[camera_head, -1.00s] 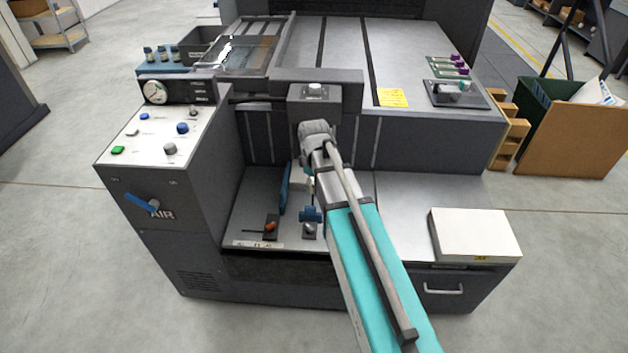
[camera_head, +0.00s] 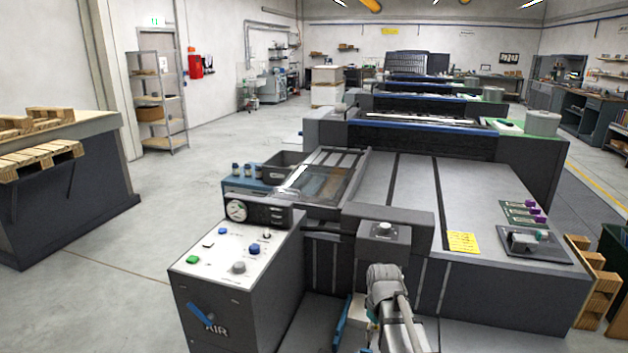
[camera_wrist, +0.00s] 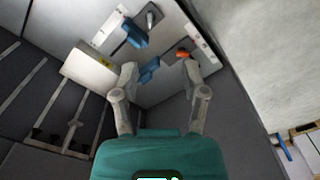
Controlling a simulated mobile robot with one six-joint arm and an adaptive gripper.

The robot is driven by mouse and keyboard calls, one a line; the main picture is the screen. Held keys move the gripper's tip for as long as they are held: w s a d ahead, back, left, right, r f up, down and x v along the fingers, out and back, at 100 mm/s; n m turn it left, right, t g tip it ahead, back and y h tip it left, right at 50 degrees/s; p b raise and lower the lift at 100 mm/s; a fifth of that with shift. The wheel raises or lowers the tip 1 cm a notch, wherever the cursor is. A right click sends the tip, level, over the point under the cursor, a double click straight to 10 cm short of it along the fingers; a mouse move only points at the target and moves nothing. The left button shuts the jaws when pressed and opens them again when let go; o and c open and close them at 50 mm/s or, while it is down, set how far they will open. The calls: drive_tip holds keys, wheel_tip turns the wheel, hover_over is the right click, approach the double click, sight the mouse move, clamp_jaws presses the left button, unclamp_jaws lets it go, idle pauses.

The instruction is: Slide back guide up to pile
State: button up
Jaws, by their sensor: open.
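A cream pile (camera_wrist: 90,65) sits on the grey feed bed, left of centre in the wrist view. A blue guide with a grey knob (camera_wrist: 134,35) stands apart from it at the upper middle; it appears to be the back guide. A second blue plate (camera_wrist: 149,70) stands nearer, between the lines of my fingers; it also shows in the head view (camera_head: 342,322), beside my wrist. My gripper (camera_wrist: 160,74) is open and empty above the bed. Whether it touches the blue plate I cannot tell. In the head view my wrist hides the fingers.
An orange knob (camera_wrist: 183,53) sits close to one finger, near a white label strip (camera_wrist: 204,42). The control panel (camera_head: 225,258) stands left of the bed. The feeder head block (camera_head: 384,240) is directly behind my wrist. Grey floor is open at the left.

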drive_tip(key=s+r+m+p, duration=0.6)
drive_tip(key=s+r+p, duration=0.1)
drive_tip(key=s+r, duration=0.1)
drive_tip(key=shift+s+a+r, duration=0.25)
drive_tip(key=shift+s+a, duration=0.1)
drive_tip(key=shift+s, duration=0.55)
